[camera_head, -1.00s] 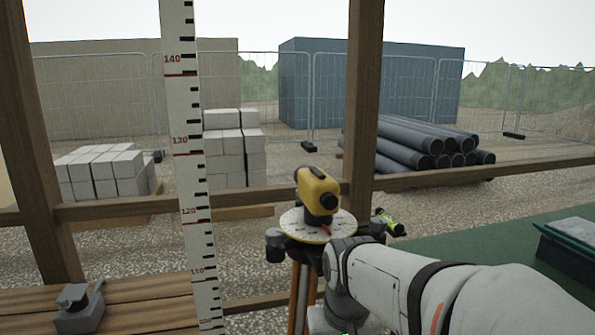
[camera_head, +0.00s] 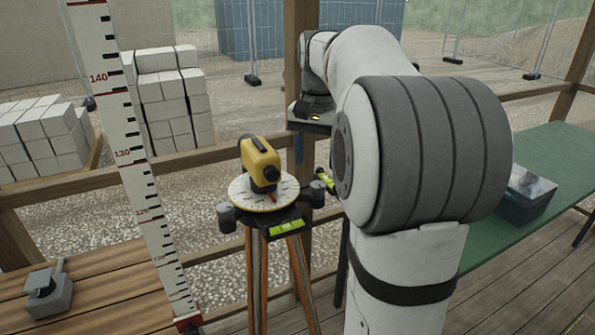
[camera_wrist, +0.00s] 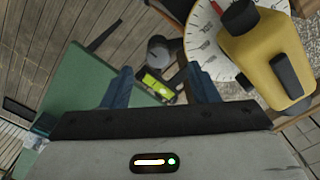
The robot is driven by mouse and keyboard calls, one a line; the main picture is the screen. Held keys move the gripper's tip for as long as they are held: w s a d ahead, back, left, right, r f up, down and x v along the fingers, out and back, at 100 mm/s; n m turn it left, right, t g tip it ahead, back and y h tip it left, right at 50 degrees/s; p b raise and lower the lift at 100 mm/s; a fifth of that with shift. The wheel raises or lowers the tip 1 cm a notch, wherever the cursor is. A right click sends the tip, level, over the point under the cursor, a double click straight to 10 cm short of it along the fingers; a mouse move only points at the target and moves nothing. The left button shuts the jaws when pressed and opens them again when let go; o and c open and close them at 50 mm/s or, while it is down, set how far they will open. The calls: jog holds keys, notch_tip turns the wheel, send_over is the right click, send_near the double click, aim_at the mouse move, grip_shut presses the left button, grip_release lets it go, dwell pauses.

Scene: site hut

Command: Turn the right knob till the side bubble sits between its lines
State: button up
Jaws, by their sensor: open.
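The yellow level (camera_head: 260,163) stands on a round white dial plate (camera_head: 245,193) on a tripod. The right knob (camera_head: 317,194) is a dark grey cylinder at the plate's right side; it also shows in the wrist view (camera_wrist: 160,50). The yellow-green side vial (camera_head: 324,180) sits beside it and also shows in the wrist view (camera_wrist: 157,86). Its bubble is too small to read. My gripper (camera_head: 299,150) is above and behind the knob, pointing down. In the wrist view my open gripper (camera_wrist: 159,72) has blue fingers apart, with knob and vial showing between them, nothing held.
A left knob (camera_head: 227,217) and a front vial (camera_head: 287,227) are on the tripod head. A graduated staff (camera_head: 128,150) stands left. A green table (camera_head: 550,150) with a dark box (camera_head: 527,195) is right. A grey block tool (camera_head: 49,290) lies on the wooden bench.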

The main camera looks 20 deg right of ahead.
aim_at(318, 184)
jog(key=shift+w+d+r, duration=0.2)
jog(key=shift+w+d, duration=0.1)
jog(key=shift+d, duration=0.15)
jog(key=shift+d+f, duration=0.1)
notch_tip(318, 184, down, 7)
jog(key=shift+f, duration=0.15)
jog(key=c, duration=0.9)
jog(key=shift+a, duration=0.25)
jog(key=shift+c, duration=0.3)
jog(key=shift+d, duration=0.2)
jog(key=shift+m, duration=0.4)
